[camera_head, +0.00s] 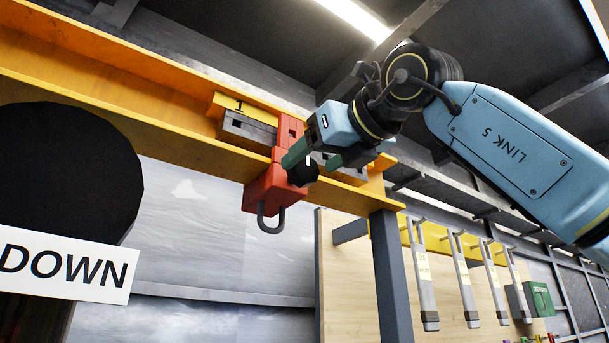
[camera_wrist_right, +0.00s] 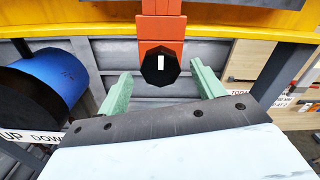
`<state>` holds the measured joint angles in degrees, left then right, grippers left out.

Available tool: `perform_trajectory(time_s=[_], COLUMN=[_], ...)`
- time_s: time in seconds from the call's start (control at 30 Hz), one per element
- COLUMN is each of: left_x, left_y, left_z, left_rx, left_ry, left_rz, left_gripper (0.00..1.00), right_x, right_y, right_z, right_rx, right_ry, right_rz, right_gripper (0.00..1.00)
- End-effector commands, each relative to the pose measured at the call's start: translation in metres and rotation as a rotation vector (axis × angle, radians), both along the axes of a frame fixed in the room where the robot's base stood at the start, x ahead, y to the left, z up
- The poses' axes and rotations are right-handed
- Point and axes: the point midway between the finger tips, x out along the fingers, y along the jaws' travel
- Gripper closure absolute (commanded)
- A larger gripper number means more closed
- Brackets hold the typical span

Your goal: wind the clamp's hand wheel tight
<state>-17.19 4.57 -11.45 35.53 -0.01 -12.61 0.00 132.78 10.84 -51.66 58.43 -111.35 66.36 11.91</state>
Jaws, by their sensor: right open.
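The red clamp (camera_head: 266,190) hangs on the yellow beam (camera_head: 150,75), with a grey shackle (camera_head: 271,222) below it. Its black hand wheel (camera_head: 304,175) faces my right gripper (camera_head: 318,158), partly hidden by a green finger. In the right wrist view the wheel (camera_wrist_right: 152,67) is an octagon with an upright white mark, under the red clamp body (camera_wrist_right: 161,28). My right gripper (camera_wrist_right: 162,88) is open, its green fingers apart on either side of the wheel. I see no finger touching the wheel; the depth between them is hard to judge. My left gripper is out of view.
A large dark round end (camera_head: 65,175) with a DOWN sign (camera_head: 65,266) is at left. A grey post (camera_head: 392,275) and hanging grey strips (camera_head: 465,280) stand at right.

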Motion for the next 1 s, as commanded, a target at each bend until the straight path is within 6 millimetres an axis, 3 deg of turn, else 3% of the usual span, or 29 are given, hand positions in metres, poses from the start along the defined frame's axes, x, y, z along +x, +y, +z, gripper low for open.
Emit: perform_trajectory(time_s=[0.2, 0.4, 1.0], left_x=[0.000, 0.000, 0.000], left_y=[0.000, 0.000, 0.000], left_z=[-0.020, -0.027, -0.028], left_rx=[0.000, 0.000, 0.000], left_ry=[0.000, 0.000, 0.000], left_rz=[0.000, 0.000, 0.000], left_gripper=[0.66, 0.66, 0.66], right_x=[-0.043, -0.068, -0.077], right_y=[-0.029, -0.046, -0.051], right_z=[-0.002, -0.001, 0.000], right_rx=[0.002, 0.001, 0.000], right_ry=[-0.003, -0.001, 0.002], right_rz=[0.000, 0.000, 0.001], right_gripper=[0.33, 0.33, 0.33])
